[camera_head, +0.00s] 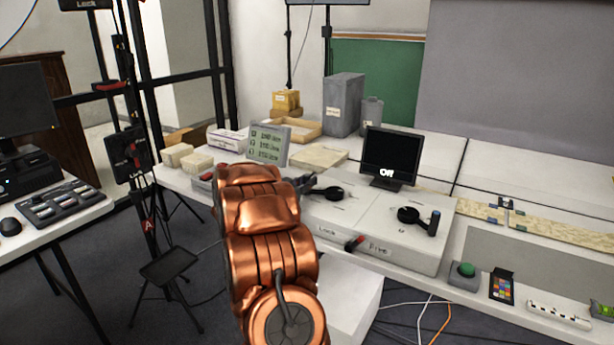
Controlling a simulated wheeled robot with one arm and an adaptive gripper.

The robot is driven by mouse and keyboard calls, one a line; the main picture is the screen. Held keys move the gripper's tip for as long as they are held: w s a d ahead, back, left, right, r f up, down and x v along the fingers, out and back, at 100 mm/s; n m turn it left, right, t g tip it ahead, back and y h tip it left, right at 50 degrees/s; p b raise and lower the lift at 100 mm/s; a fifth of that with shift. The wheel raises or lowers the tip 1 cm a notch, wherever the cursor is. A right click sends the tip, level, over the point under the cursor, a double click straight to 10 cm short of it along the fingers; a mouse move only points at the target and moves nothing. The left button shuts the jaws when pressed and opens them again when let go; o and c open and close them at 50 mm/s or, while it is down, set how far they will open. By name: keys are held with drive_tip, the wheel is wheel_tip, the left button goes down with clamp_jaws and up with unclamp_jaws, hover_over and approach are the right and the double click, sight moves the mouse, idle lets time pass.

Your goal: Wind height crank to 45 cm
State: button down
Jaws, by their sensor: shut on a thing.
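A white control box (345,217) on the bench carries two black cranks. The left crank (333,193) has its hub in view, while its handle end is hidden at my gripper. The right crank (410,215) has an upright dark blue handle (435,222) and stands free. My gripper (306,184) shows only as a small dark part beyond my copper arm, shut at the left crank's handle. Which crank sets height cannot be read.
A small black screen (391,157) reads "Off". A green button (466,269) is at right. Grey boxes (343,104) stand behind. A desk with a keypad (58,206) is at left.

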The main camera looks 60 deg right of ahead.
drive_tip(key=c, duration=1)
unclamp_jaws()
drive_tip(key=a, duration=1.2)
drive_tip(key=shift+w, duration=0.3)
